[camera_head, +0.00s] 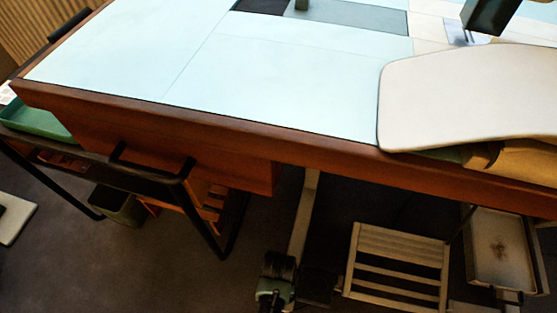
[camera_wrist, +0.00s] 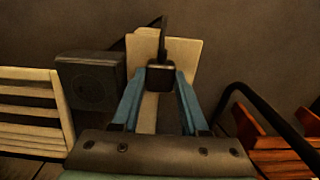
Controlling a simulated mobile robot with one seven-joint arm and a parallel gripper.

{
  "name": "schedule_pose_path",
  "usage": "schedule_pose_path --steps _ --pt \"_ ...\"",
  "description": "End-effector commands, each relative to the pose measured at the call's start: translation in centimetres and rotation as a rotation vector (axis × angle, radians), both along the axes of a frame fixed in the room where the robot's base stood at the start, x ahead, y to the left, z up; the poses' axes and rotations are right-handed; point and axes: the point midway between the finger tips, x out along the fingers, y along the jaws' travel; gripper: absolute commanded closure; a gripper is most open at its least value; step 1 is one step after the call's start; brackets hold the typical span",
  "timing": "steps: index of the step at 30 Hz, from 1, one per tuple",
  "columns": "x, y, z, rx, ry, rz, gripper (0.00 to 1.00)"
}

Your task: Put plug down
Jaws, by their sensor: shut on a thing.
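In the wrist view my gripper (camera_wrist: 160,85) shows its two blue fingers closing in on a small dark block, which I take to be the plug (camera_wrist: 160,74). The block sits between the fingertips, and a thin dark piece rises above it. Pale flat panels stand behind the plug. Whether the plug touches anything beyond the fingers cannot be told. In the head view I cannot make out the plug or clearly identify my gripper.
The table (camera_head: 270,80) has a clear pale-blue area at its left. A white rounded board (camera_head: 470,95) covers its right. A dark box (camera_wrist: 90,85) stands left of my fingers.

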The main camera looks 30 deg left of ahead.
Motion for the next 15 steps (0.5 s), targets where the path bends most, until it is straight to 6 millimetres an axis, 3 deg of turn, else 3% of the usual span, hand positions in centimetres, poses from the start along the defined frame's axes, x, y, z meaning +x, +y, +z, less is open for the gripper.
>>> schedule_pose_path --steps 1,15 --pt "0.04 0.02 -0.92 0.000 -0.001 0.000 1.00" --pt "0.02 0.01 -1.38 0.000 0.000 0.000 1.00"
